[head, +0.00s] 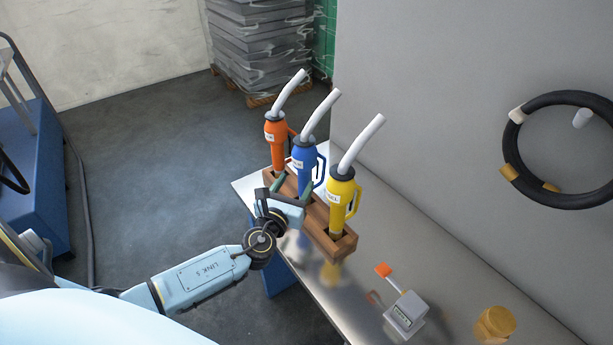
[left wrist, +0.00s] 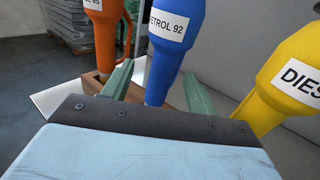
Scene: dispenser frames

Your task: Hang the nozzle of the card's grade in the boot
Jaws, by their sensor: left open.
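Three nozzles stand upright, spouts up, in a wooden rack (head: 342,245) on the metal table: orange (head: 277,132), blue (head: 305,157) and yellow (head: 340,194). In the left wrist view, the blue nozzle (left wrist: 172,45) is labelled PETROL 92. The yellow nozzle's label (left wrist: 299,80) starts with DIES, and the orange nozzle's label (left wrist: 94,4) is cut off, ending in 5. My left gripper (head: 293,188) is open, its green fingers (left wrist: 156,78) on either side of the blue nozzle's lower part; contact cannot be told. No readable grade card or clearly identifiable boot shows. My right gripper is out of view.
A yellow-brown jar (head: 495,325) stands near the wall. A black hose coil (head: 513,135) hangs on the wall. The table between rack and box is clear.

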